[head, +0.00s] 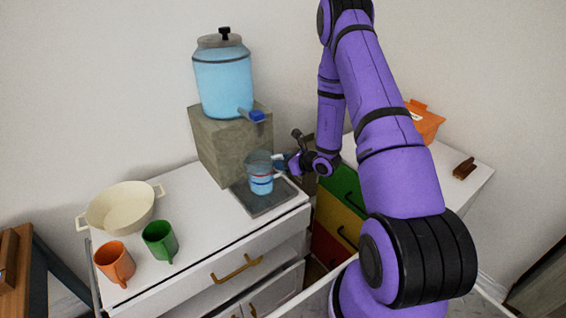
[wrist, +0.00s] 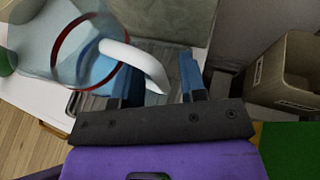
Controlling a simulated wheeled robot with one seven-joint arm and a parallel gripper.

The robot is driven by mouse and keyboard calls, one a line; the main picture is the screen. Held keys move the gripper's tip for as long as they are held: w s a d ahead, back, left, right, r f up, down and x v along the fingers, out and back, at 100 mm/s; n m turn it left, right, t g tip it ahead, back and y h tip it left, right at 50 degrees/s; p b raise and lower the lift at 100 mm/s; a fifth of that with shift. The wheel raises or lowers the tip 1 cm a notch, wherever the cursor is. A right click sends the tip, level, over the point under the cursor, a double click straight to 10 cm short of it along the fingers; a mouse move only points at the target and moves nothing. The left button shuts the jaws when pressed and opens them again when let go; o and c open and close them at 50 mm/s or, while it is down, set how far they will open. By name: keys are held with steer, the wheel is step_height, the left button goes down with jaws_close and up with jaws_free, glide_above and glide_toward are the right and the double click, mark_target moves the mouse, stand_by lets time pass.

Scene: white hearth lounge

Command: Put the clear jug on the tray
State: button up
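The clear jug (head: 261,181), with a red band, a blue lower part and a white handle, looks upright over the grey tray (head: 262,208) at the cabinet's right end. In the wrist view the jug (wrist: 62,45) fills the upper left, and its white handle (wrist: 135,60) reaches toward the space between my fingers. My gripper (head: 284,163) is beside the jug on its right. In the wrist view its blue fingers (wrist: 158,68) stand wide apart, with a visible gap around the handle. The ribbed tray (wrist: 160,53) shows behind them. Whether the jug's base touches the tray is hard to tell.
A blue water dispenser (head: 223,80) stands on a stone-like block (head: 222,145) behind the tray. A cream pot (head: 121,207), orange mug (head: 115,262) and green mug (head: 160,241) stand at the left. A coloured drawer unit (head: 340,205) bearing an orange box (head: 425,121) is right.

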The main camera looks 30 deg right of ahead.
steer(key=v, duration=1.2)
steer(key=s+a+r+n+g+y, duration=0.35)
steer(key=a+r+n, duration=0.5)
steer(key=r, duration=0.35)
steer(key=s+a+r+n+g+y, duration=0.2)
steer(key=a+r+n+g, duration=0.3)
steer(key=a+r+n, duration=0.45)
steer(key=s+a+r+n+t+h, duration=0.1)
steer(key=s+r+n+h, duration=1)
steer(key=s+r, duration=0.5)
steer(key=s+n, duration=0.2)
steer(key=shift+s+a+r, duration=0.3)
steer(key=shift+a, duration=0.1)
